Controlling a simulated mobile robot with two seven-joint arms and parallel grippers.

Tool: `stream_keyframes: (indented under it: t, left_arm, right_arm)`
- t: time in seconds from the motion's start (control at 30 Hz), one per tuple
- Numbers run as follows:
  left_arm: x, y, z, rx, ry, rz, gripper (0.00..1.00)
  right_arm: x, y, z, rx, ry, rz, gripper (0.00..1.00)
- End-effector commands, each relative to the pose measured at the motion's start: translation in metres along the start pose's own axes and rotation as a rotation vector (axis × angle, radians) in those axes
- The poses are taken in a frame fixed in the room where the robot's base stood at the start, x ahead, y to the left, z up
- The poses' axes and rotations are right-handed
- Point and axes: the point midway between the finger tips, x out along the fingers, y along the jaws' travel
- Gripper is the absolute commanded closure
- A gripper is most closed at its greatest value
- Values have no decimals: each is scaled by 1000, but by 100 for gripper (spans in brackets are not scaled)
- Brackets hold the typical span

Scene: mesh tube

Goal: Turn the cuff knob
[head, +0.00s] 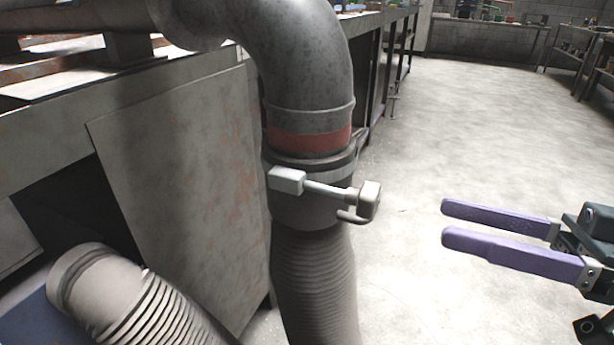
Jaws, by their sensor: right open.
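A grey pipe (305,70) bends downward and meets a dark cuff (305,212) below a red band (308,138). The cuff knob (367,200) is a pale block at the right end of a short rod on the cuff's front. A flat pale block (287,180) sits at the rod's left end. My right gripper (444,223) has two purple fingers, open and empty, pointing left. It is to the right of the knob and slightly lower in the picture, apart from it. My left gripper is not in view.
A ribbed hose (315,285) hangs below the cuff. Another hose end (110,290) lies at the lower left. A worn metal bench (190,180) stands behind the pipe on the left. Pale floor (450,120) is clear on the right, with workbenches at the back.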

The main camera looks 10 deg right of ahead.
Motion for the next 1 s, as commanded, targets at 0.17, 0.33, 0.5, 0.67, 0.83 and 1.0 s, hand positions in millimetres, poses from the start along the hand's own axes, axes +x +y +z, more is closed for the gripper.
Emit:
stream_keyframes:
  t: [0.17,0.33,0.5,0.67,0.83,1.0]
  left_arm:
    - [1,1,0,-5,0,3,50]
    - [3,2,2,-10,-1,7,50]
    - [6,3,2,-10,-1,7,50]
    - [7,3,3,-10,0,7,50]
    - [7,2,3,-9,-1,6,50]
    - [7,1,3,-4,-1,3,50]
  right_arm:
    - [19,-2,-2,2,6,-10,29]
    - [54,-2,-2,0,7,-11,29]
    - [81,-2,-1,1,4,-9,29]
    - [95,-2,-1,2,2,-7,29]
    - [98,-2,-1,1,1,-6,29]
    - [98,-2,-1,2,1,-6,34]
